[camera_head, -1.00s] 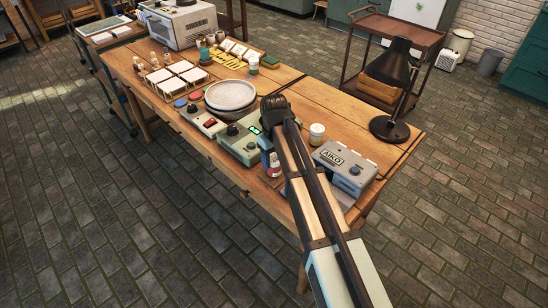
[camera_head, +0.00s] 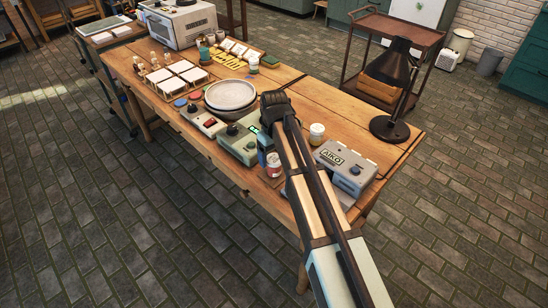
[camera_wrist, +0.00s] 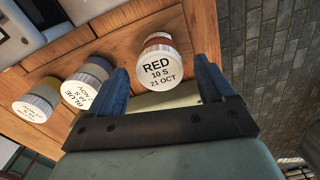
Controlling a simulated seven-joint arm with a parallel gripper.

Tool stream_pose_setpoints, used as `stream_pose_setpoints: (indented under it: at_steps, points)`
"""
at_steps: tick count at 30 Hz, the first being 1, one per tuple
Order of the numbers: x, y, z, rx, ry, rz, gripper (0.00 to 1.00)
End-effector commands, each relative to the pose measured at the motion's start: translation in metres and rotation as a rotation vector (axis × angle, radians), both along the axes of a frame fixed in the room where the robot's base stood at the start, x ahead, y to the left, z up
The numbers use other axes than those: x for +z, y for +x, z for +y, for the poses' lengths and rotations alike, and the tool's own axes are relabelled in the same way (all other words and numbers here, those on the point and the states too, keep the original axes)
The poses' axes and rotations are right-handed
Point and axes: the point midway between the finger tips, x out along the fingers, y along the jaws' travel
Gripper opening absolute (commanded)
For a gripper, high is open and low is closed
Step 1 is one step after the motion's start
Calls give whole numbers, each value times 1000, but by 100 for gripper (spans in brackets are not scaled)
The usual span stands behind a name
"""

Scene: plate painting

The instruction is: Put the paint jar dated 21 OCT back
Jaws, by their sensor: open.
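The paint jar marked RED 10 S 21 OCT (camera_wrist: 157,68) shows its white lid in the wrist view, upright on the wooden table. My gripper (camera_wrist: 160,72) is open, with one blue finger to each side of the lid. I cannot tell how far the fingertips reach down the jar. In the head view the red and white jar (camera_head: 272,165) stands by the table's front edge, close to my arm.
A jar marked BLUE (camera_wrist: 80,92) and a yellowish jar (camera_wrist: 38,102) stand left of the red one in the wrist view. In the head view a pale-lidded jar (camera_head: 316,133), the AIKO box (camera_head: 345,171) and a green device (camera_head: 238,143) stand nearby.

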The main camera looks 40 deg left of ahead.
Motion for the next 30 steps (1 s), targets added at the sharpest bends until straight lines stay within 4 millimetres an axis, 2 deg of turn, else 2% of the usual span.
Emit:
stream_pose_setpoints:
  at_steps: [9, 15, 21, 30]
  points:
    - [57, 1, 1, 0, 3, -2, 82]
    - [87, 0, 1, 0, 2, -1, 82]
    - [103, 0, 0, 0, 1, 0, 82]
    - [107, 0, 0, 0, 0, 0, 82]
